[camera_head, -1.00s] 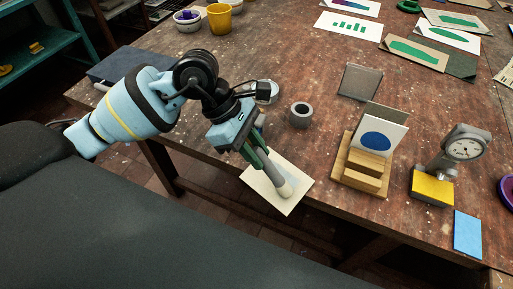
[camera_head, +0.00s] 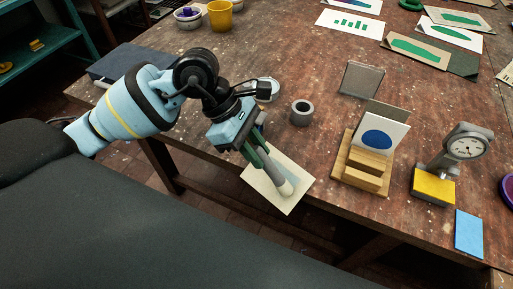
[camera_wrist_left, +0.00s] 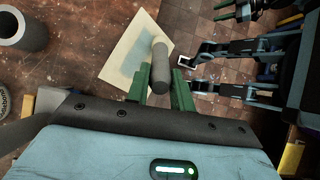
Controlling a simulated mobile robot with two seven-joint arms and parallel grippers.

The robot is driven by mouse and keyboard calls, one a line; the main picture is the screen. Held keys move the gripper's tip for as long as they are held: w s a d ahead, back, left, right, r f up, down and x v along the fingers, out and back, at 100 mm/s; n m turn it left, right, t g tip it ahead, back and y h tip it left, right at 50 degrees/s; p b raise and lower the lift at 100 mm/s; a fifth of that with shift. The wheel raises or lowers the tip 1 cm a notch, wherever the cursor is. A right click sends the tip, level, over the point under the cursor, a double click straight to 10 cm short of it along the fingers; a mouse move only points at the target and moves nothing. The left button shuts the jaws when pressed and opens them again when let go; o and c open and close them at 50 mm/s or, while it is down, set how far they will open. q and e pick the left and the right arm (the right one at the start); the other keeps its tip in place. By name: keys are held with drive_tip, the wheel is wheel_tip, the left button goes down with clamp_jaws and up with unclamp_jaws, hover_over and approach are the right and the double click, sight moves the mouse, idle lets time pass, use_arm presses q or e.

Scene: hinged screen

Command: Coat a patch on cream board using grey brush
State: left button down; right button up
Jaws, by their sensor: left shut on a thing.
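The cream board (camera_head: 283,201) lies flat at the table's front edge, with one corner reaching past the edge. It shows a faint pale blue-grey patch in the middle, and the patch also shows on the board (camera_wrist_left: 124,53) in the left wrist view. My left gripper (camera_head: 257,157) is shut on the grey brush (camera_head: 270,170) and holds it tilted. The brush's pale tip is down at the board; whether it touches cannot be told for sure. The brush (camera_wrist_left: 161,68) hides part of the board in the left wrist view. My right gripper (camera_wrist_left: 190,60) shows beyond the board there, its fingers apart.
A grey ring (camera_head: 302,113) stands behind the board. To the right are a wooden stand (camera_head: 346,170) with a blue-oval card (camera_head: 378,140), a gauge (camera_head: 465,146), a yellow block (camera_head: 432,187) and a blue card (camera_head: 468,233). Printed sheets lie at the back.

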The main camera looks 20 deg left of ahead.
use_arm(q)
drive_tip(key=shift+a, duration=0.1)
drive_tip(key=c, duration=2.2)
unclamp_jaws()
drive_tip(key=shift+w+a+f+b, duration=0.1)
drive_tip(key=shift+w+a+b, duration=0.15)
drive_tip(key=shift+a, duration=0.4)
drive_tip(key=shift+w+a+b, duration=0.1)
drive_tip(key=shift+w+a, duration=0.15)
drive_tip(key=shift+a, duration=0.4)
drive_tip(key=c, duration=2.2)
unclamp_jaws()
drive_tip(key=shift+a, duration=0.1)
use_arm(e)
drive_tip(key=shift+s+f, duration=0.4)
drive_tip(key=shift+f, duration=0.1)
use_arm(q)
drive_tip(key=c, duration=2.2)
unclamp_jaws()
use_arm(e)
drive_tip(key=shift+a, duration=0.1)
use_arm(q)
drive_tip(key=c, duration=2.2)
unclamp_jaws()
drive_tip(key=shift+a, duration=0.1)
